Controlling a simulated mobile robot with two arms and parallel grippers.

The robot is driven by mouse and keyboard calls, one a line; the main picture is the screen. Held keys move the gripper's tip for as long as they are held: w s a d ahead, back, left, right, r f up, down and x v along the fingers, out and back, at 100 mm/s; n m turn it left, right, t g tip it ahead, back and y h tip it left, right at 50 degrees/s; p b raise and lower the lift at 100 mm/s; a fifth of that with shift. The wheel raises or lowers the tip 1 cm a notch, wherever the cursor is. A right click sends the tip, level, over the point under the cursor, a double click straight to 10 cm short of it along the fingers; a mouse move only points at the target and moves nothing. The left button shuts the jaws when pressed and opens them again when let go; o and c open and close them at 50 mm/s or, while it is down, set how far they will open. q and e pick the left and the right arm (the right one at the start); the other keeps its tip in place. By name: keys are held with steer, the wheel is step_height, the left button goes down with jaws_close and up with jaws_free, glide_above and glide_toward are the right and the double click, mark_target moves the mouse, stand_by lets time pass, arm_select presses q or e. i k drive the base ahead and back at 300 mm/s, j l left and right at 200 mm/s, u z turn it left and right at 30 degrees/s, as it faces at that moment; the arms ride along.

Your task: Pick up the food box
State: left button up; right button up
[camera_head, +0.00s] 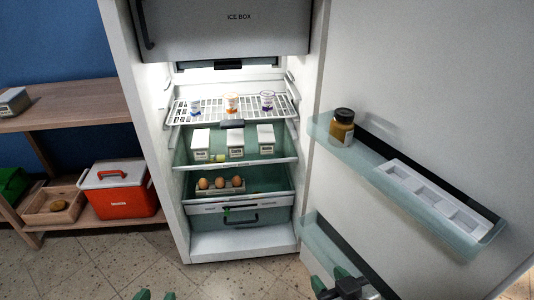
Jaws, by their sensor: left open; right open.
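Several white boxes with dark labels stand on the middle shelf of the open fridge: a left one (200,144), a middle one (235,144) and a right one (265,138). A red cooler box (122,202) with a white lid sits on the low wooden shelf at the left. I cannot tell which of these is the food box. Only the green fingertips of my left gripper (155,295) show at the bottom edge, apart and empty. My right gripper (330,282) is open and empty at the bottom, in front of the fridge door. Both are well short of the boxes.
The fridge door (430,110) stands open at the right, with a jar (341,127) and a white tray (432,196) in its bin. Small cups (231,101) stand on the wire rack (183,110). Eggs (220,183) sit lower down. The tiled floor (90,262) in front is clear.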

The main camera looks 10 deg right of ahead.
mark_target(235, 138)
steer(key=i+j+u, duration=0.15)
steer(key=i, duration=0.25)
steer(key=i+j+u, duration=0.15)
steer(key=i+j, duration=0.2)
steer(key=i+j+u, duration=0.15)
steer(key=i, duration=0.4)
